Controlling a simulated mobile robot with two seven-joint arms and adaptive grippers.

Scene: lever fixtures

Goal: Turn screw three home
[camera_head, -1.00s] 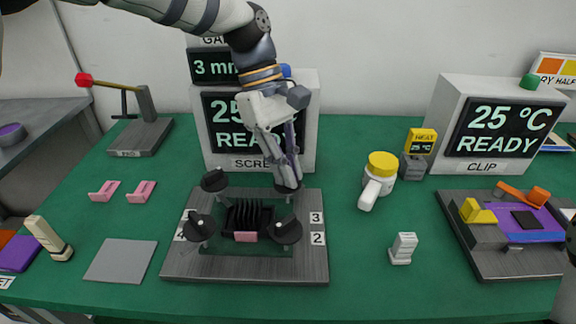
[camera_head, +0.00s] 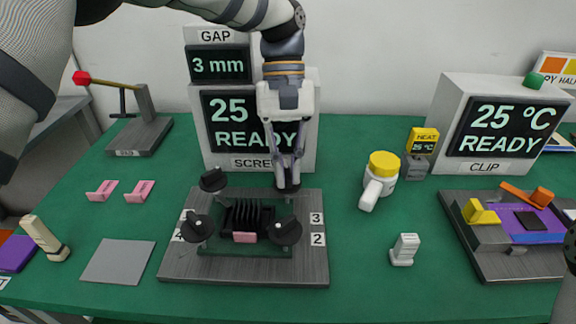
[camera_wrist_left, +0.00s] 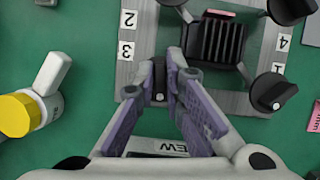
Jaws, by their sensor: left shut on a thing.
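The fixture's grey base plate (camera_head: 180,262) carries a black finned block (camera_head: 246,216) with a black knobbed screw at each corner. My left gripper (camera_head: 287,186) points straight down at the back right corner and is shut on the knob of screw three (camera_wrist_left: 159,82), beside the label 3 (camera_head: 316,218). The fingers hide most of this knob in the head view. Screw two (camera_head: 285,231) is at the front right, screw four (camera_head: 198,227) at the front left and screw one (camera_head: 214,180) at the back left.
The screw station display (camera_head: 240,128) stands close behind the gripper and reads READY, with 3 mm on the gap display (camera_head: 220,64). A yellow-capped white bottle (camera_head: 381,178) and a small white block (camera_head: 404,249) stand to the right. A grey pad (camera_head: 117,261) lies to the left.

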